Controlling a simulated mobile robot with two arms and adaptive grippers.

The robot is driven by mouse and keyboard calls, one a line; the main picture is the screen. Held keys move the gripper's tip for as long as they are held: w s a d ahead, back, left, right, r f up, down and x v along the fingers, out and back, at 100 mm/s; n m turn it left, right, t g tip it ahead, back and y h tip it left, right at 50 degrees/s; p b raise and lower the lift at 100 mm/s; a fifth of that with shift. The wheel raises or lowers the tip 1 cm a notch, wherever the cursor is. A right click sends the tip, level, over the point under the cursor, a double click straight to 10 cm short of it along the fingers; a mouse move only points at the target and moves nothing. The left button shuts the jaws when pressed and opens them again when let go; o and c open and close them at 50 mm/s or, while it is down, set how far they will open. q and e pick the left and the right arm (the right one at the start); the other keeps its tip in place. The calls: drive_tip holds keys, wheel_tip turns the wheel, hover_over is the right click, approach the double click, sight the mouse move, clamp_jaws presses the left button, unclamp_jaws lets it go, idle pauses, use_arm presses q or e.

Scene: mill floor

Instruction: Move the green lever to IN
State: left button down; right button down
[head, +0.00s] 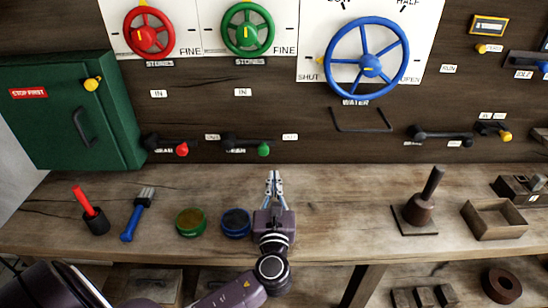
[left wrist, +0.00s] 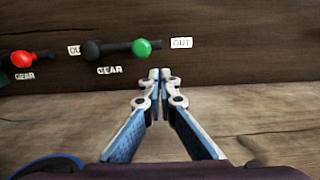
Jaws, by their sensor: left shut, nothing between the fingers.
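The green lever (head: 263,150) is a dark arm with a green knob, mounted low on the wooden panel. Its arm lies about horizontal, with the knob at the right beside an OUT label (head: 290,137). An IN label (head: 243,92) is above its pivot. In the left wrist view the green knob (left wrist: 142,47) is just above and slightly left of my fingertips, with an OUT label to its right. My left gripper (head: 273,174) is shut and empty, over the bench in front of the panel, apart from the knob. My right gripper is not in view.
A similar red lever (head: 182,150) is to the left. Green and blue tins (head: 236,222) stand on the bench (head: 330,220) left of my gripper. Wheels hang above, including a blue one (head: 370,65). A tool on a square base (head: 420,210) stands at right.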

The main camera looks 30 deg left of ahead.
use_arm(q)
drive_tip(key=shift+s+r, duration=0.1)
drive_tip(key=shift+w, duration=0.2)
drive_tip(key=p+x, duration=0.1)
drive_tip(key=x, duration=0.8)
drive_tip(key=shift+s+a, duration=0.1)
drive_tip(key=shift+w+a, duration=0.2)
drive_tip(key=shift+w, duration=0.15)
